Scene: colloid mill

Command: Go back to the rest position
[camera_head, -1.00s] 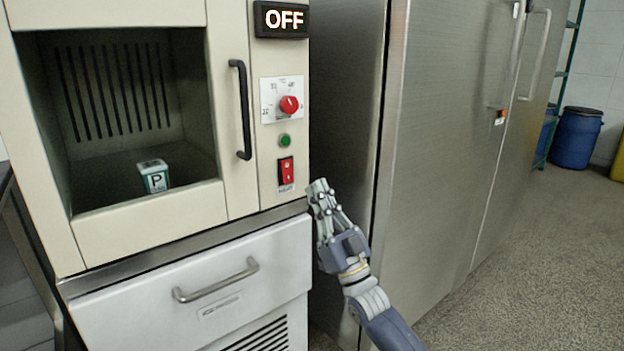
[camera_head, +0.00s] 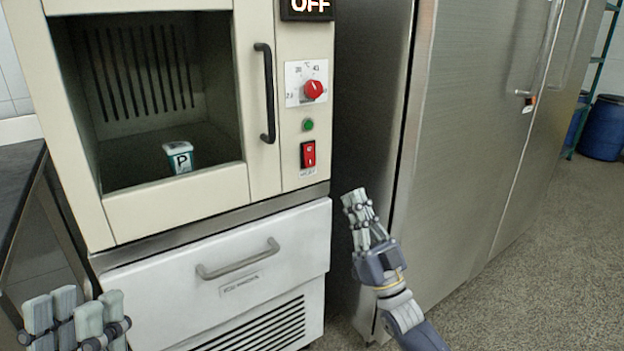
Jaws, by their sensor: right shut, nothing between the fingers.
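My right gripper (camera_head: 357,202) is shut and empty. It points up in front of the gap between the cream machine (camera_head: 150,215) and the steel cabinet, right of the white drawer and below the red switch (camera_head: 308,154), apart from both. My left gripper (camera_head: 76,308) shows only by its grey fingertips at the bottom left corner, in front of the machine's lower left side. Its palm is cut off by the frame, and I cannot tell whether it is open or shut. I see nothing held in it.
The machine has an OFF display (camera_head: 307,8), a red knob (camera_head: 314,89), a green button (camera_head: 307,125) and a small box marked P (camera_head: 179,158) in its chamber. A drawer handle (camera_head: 238,262) sticks out. A steel cabinet (camera_head: 470,130) stands right; open floor (camera_head: 540,280) lies at lower right.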

